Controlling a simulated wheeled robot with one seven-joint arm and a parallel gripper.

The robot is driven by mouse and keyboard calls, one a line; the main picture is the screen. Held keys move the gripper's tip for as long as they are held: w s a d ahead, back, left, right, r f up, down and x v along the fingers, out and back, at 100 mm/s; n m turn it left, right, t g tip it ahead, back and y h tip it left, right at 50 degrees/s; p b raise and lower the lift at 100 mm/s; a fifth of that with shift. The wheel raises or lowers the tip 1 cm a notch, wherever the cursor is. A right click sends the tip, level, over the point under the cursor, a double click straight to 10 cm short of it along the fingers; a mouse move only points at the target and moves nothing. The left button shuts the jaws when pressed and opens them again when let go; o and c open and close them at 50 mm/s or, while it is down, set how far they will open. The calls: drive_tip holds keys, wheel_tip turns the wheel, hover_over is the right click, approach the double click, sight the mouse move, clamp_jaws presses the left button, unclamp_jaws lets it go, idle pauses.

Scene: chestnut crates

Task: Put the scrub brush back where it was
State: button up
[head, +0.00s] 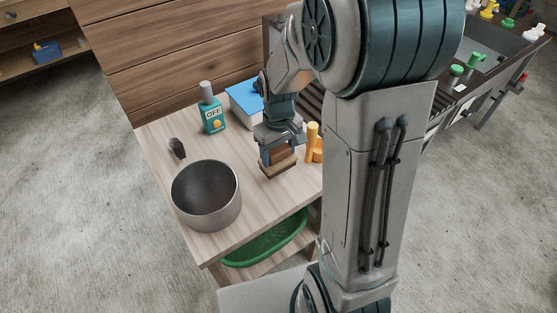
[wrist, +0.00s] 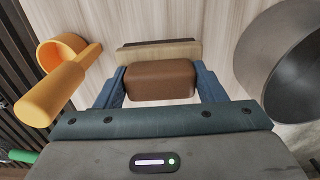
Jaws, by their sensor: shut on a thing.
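The scrub brush (head: 279,172) has a brown block handle and a tan wooden base with a dark underside. It is at the right part of the small wooden table (head: 200,246). My gripper (head: 277,153) points down and is shut on the brush's brown handle. In the wrist view the brush (wrist: 160,82) sits between both blue fingers of my gripper (wrist: 160,76). The brush looks roughly level; I cannot tell whether it touches the tabletop or hangs just above it.
A steel pot (head: 206,195) stands left of the brush. An orange ladle-like cup (head: 313,140) is close on the right. A teal bottle (head: 212,112), a blue-lidded box (head: 243,98) and a dark small item (head: 177,148) are farther back. A green basin (head: 265,243) is below.

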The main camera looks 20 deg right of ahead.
sight(279, 160)
drive_tip(key=shift+f, duration=1.7)
drive_tip(key=shift+f, duration=0.15)
drive_tip(key=o, duration=1)
drive_tip(key=shift+c, duration=0.2)
wheel_tip(279, 160, up, 11)
drive_tip(key=shift+r, duration=0.15)
drive_tip(key=shift+s+r, duration=0.15)
drive_tip(key=shift+r, duration=0.45)
drive_tip(key=s+r+m+t, duration=0.2)
drive_tip(key=s+r+m, duration=0.1)
drive_tip(key=s, duration=1)
drive_tip(key=shift+s+m+t, duration=0.2)
drive_tip(key=shift+m+t, duration=0.2)
